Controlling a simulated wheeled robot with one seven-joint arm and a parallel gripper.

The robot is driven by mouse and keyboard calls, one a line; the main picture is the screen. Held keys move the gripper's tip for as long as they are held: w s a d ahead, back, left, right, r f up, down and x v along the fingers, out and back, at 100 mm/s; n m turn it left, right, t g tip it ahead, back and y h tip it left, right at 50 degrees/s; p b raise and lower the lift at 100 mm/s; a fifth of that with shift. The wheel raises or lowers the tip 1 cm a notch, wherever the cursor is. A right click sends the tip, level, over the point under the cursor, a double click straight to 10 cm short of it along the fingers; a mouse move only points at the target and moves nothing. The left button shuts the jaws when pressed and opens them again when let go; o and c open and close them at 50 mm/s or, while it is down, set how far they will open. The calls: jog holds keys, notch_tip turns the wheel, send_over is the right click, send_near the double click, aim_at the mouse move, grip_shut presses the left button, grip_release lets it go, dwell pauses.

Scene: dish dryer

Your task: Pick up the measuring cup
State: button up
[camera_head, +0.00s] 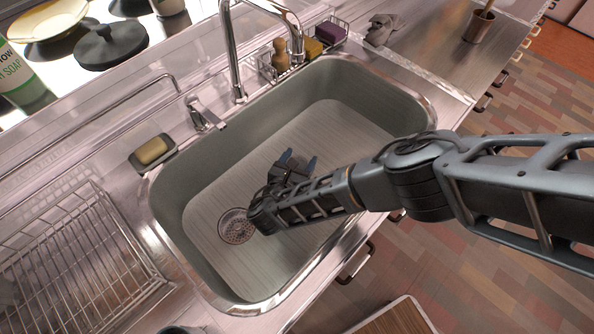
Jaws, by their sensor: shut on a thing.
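My gripper (298,161) is down inside the grey sink basin, over its ribbed floor. Its two blue-tipped fingers stand a little apart, shut on a small dark grey thing between them, which I take to be the measuring cup (296,166). Most of the cup is hidden by the gripper and wrist, so its shape and handle are unclear. I cannot tell whether it touches the sink floor. No other measuring cup shows in this view.
The sink (180,190) has raised walls around my gripper, and its drain (236,226) lies to the left. A faucet (233,60) rises behind it. A wire dish rack (85,255) stands at left, a sponge (151,150) on the rim. The right counter (440,55) is mostly clear.

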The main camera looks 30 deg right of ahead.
jog(key=shift+r, duration=0.2)
jog(key=s+d+r+p, duration=0.3)
jog(key=s+d+r, duration=0.1)
jog(key=d+r, duration=0.5)
jog(key=shift+s+d+r+p, duration=0.15)
jog(key=shift+d+r+p, duration=0.15)
jog(key=shift+r, duration=0.15)
jog(key=shift+s+d+r, duration=0.15)
jog(key=shift+d+r, duration=0.1)
jog(key=shift+d, duration=0.05)
dwell(0.8)
